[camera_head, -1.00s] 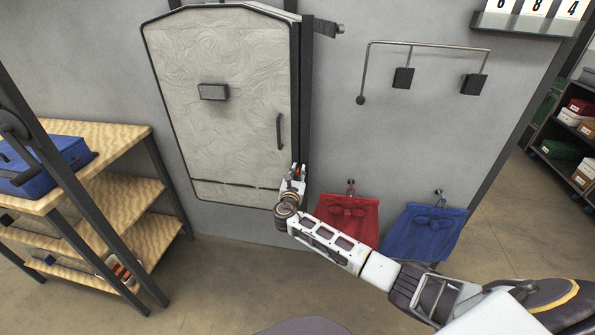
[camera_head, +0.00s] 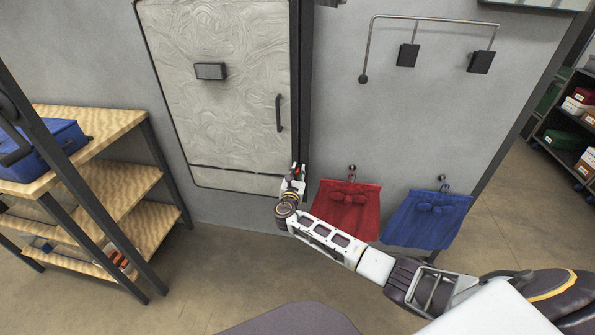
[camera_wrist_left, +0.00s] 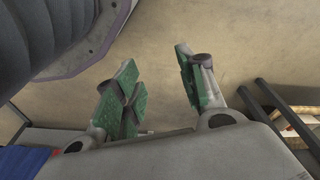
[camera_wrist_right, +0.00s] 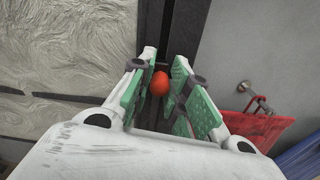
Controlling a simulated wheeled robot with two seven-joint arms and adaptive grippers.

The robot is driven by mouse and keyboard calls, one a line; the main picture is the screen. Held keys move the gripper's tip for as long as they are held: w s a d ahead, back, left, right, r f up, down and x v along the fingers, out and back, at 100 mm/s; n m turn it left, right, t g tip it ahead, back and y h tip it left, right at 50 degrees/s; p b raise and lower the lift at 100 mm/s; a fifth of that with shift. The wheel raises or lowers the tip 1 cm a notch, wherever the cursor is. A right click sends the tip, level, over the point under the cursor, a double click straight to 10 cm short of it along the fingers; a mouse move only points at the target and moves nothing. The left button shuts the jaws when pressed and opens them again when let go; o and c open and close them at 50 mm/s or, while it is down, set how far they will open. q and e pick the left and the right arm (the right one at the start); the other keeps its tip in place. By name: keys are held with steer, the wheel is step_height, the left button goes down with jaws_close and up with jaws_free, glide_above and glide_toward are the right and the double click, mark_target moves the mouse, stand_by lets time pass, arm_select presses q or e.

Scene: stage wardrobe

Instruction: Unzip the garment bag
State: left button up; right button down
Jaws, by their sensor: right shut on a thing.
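The pale, crinkled garment bag (camera_head: 222,110) hangs against the grey wall, with a black handle (camera_head: 279,112) and a small dark block on its front. A dark vertical strip (camera_head: 302,90) runs along its right edge. My right gripper (camera_head: 298,172) is at the lower part of this strip, shut on a small orange-red pull. The rounded orange-red pull (camera_wrist_right: 159,84) shows between the green finger pads in the right wrist view. My left gripper (camera_wrist_left: 160,85) is open and empty above the floor, outside the head view.
A red cloth (camera_head: 346,208) and a blue cloth (camera_head: 428,218) hang from wall hooks close to my right arm. A wooden shelf unit (camera_head: 130,125) with a blue case (camera_head: 45,150) stands at left. A bent metal rail (camera_head: 430,18) is on the wall.

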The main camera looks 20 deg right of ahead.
step_height(320, 180, down, 3)
steer(key=shift+b, duration=0.75)
arm_select(q)
steer(key=w+d+r+t+h+b, duration=0.1)
steer(key=w+d+r+t+b, duration=0.1)
steer(key=r+b, duration=0.6)
steer(key=shift+d+r+t+h, duration=0.35)
steer(key=shift+d+r, duration=0.5)
steer(key=shift+r, duration=0.55)
arm_select(e)
step_height(320, 180, down, 12)
steer(key=shift+f, duration=0.15)
steer(key=shift+a, duration=0.1)
steer(key=c, duration=1.4)
jaws_free()
steer(key=shift+f, duration=0.1)
arm_select(q)
steer(key=shift+f, duration=0.1)
steer(key=shift+s+f, duration=0.1)
steer(key=shift+s, duration=0.1)
